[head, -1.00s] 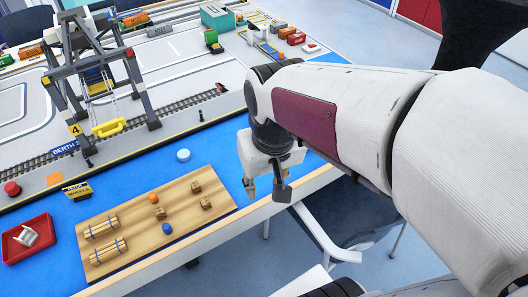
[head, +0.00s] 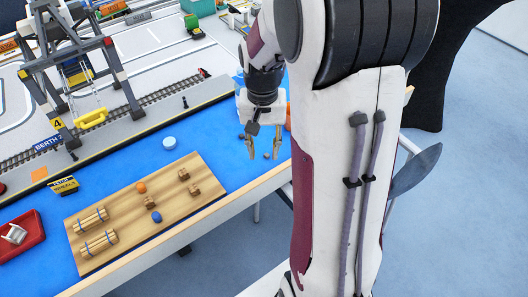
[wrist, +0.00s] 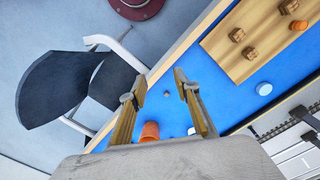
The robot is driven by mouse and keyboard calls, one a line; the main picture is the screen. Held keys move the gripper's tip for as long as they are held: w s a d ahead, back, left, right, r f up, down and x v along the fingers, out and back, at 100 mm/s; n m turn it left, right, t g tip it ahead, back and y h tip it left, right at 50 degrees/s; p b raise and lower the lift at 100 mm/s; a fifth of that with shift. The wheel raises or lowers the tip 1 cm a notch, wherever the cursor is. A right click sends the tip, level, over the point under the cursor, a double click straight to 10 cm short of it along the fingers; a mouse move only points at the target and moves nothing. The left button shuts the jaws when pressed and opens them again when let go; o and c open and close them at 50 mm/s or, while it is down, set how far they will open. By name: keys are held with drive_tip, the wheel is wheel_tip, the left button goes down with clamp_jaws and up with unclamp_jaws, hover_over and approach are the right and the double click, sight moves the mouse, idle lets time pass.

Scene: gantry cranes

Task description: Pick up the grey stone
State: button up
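A small grey stone (wrist: 167,93) lies on the blue table surface (wrist: 210,85) in the wrist view, between the lines of my two fingers and just below their tips. In the head view a small grey lump that looks like it (head: 267,156) shows just under the fingertips. My gripper (head: 264,150) points down over the blue surface, right of the wooden board. Its fingers (wrist: 158,78) are spread apart with nothing between them in the wrist view. I cannot tell its exact height above the stone.
An orange cup-like object (wrist: 149,131) stands close by the fingers. The wooden board (head: 105,201) carries log bundles, small blocks and balls. A white-blue disc (head: 169,142) lies behind it. A red tray (head: 32,250) is at left, and a crane (head: 120,75) stands behind.

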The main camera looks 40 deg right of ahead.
drive_tip(key=w+d+f+m, duration=0.5)
drive_tip(key=d+f, duration=0.2)
drive_tip(key=f, duration=0.2)
drive_tip(key=m, duration=0.3)
approach(267, 154)
drive_tip(key=shift+s+d+f+m, duration=0.2)
drive_tip(key=shift+s+d+m, duration=0.05)
drive_tip(key=shift+d+m, duration=0.25)
drive_tip(key=shift+a+f, duration=0.1)
drive_tip(key=shift+f, duration=1.2)
drive_tip(key=shift+w+a+f, duration=0.1)
drive_tip(key=shift+a+f, duration=0.1)
drive_tip(key=shift+f, duration=0.7)
drive_tip(key=shift+a+f, duration=0.2)
drive_tip(key=shift+f, duration=1.5)
